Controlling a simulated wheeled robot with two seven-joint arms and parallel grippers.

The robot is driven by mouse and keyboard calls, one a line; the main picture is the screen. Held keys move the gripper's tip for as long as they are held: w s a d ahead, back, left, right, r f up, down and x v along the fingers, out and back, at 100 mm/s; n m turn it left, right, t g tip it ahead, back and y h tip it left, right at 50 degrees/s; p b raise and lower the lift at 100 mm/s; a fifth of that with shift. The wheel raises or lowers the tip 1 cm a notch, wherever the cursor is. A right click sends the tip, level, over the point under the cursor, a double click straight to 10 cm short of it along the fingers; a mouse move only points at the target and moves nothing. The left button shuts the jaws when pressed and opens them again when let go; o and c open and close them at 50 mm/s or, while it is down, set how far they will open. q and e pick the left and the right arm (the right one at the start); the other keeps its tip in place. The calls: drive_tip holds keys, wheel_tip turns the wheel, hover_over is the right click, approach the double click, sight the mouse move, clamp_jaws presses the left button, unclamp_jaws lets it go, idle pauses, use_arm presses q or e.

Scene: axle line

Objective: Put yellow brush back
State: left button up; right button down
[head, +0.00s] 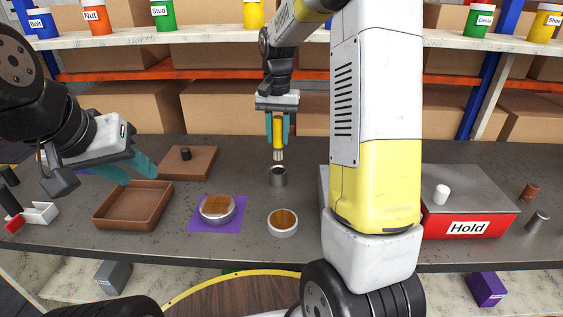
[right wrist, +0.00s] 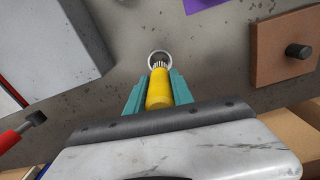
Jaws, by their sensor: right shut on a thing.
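The yellow brush (head: 278,134) hangs upright, bristles down, in my right gripper (head: 277,128), whose teal fingers are shut on its handle. The brush (right wrist: 159,90) also shows in the right wrist view between the fingers. A small grey cup (head: 278,176) stands on the table just below the bristles. In the right wrist view the bristles line up over the round cup opening (right wrist: 159,58); in the head view a small gap shows above the rim. My left gripper (head: 131,169) is open and empty above the brown tray at the left.
A brown tray (head: 104,219), a brown lidded block (head: 205,163), a round tin on a purple mat (head: 196,222) and a white-rimmed dish (head: 283,231) stand around the cup. A red Hold box (head: 490,225) is at right. A shelf runs behind.

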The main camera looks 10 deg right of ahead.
sight(278, 159)
wheel_tip(278, 159, down, 9)
drive_tip(key=shift+r, duration=0.1)
idle(0.3)
drive_tip(key=shift+f, duration=0.2)
drive_tip(key=c, duration=1.1)
unclamp_jaws()
